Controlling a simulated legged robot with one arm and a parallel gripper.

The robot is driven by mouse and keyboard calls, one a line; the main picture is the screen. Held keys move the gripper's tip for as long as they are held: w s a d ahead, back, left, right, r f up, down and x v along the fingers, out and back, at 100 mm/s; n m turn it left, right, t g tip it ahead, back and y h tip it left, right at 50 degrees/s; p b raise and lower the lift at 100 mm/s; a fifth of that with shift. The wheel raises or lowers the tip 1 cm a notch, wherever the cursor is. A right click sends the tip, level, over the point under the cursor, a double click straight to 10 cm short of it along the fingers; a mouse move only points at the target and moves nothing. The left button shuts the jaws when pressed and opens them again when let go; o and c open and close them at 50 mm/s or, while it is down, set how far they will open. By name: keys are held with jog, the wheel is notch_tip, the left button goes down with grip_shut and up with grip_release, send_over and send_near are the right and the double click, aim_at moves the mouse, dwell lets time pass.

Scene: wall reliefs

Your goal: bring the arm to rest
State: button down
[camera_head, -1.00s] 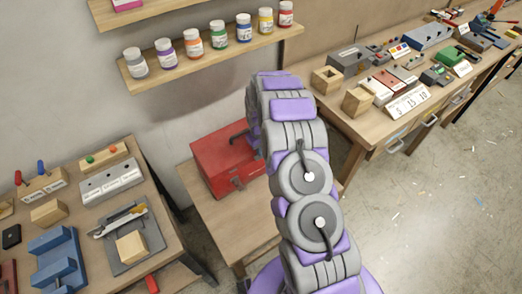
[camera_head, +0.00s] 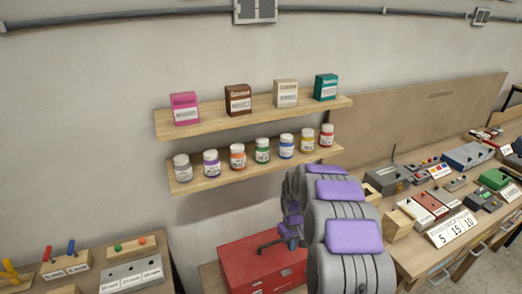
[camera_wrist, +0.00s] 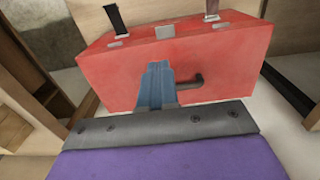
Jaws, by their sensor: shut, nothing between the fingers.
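My arm (camera_head: 345,235), grey with purple pads, is folded at the bottom right of centre in the head view. My gripper (camera_wrist: 157,70) shows in the wrist view as blue-grey fingers held together, with nothing between them. It points at the front of a red metal box (camera_wrist: 215,65) with latches and a dark handle. I cannot tell whether the fingertips touch the box. The red box also shows in the head view (camera_head: 245,268), low and left of my arm, which hides part of it.
Two wall shelves hold colored boxes above (camera_head: 238,99) and several lidded jars below (camera_head: 263,150). A bench at right (camera_head: 410,262) carries blocks, devices and a number sign (camera_head: 452,228). Another bench at lower left holds a grey labeled block (camera_head: 132,276).

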jog(key=s+a+r+m, duration=0.1)
jog(key=s+a+r, duration=0.2)
jog(key=s+r, duration=1.45)
jog(key=s+r+m+g, duration=0.1)
jog(key=s+r, duration=0.1)
jog(key=s, duration=1)
jog(key=s+r+m, duration=0.1)
jog(key=s+r, duration=0.1)
jog(key=s, duration=1.1)
jog(key=shift+d+r+m+g, duration=0.2)
jog(key=shift+r+m+g, duration=0.1)
jog(key=shift+r+g, duration=0.1)
